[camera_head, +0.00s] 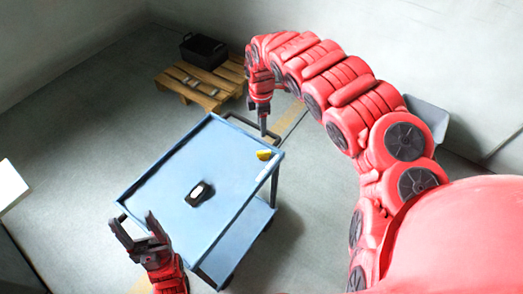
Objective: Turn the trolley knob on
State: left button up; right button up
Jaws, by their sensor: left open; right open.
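The blue trolley (170,190) stands in the middle of the view. A small black device with a pale top, which may be the knob (200,194), sits on the trolley's top; its setting is too small to tell. My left gripper (137,229) is at the trolley's near left corner, open and empty with its fingers pointing up. My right gripper (263,122) points down beyond the trolley's far right side, apart from the device. It is open, though its fingers look thin from this angle.
A yellow object (264,155) lies at the trolley's right edge. A wooden pallet (204,88) with a black crate (203,51) is at the back. A grey bin (427,115) stands behind my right arm. The floor left of the trolley is clear.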

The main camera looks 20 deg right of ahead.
aim_at(262, 152)
notch_tip(262, 152, down, 13)
jog(key=shift+a+f+p, duration=0.15)
jog(key=shift+f+p, duration=0.05)
jog(key=shift+p, duration=0.15)
jog(key=shift+f, duration=0.5)
grip_shut()
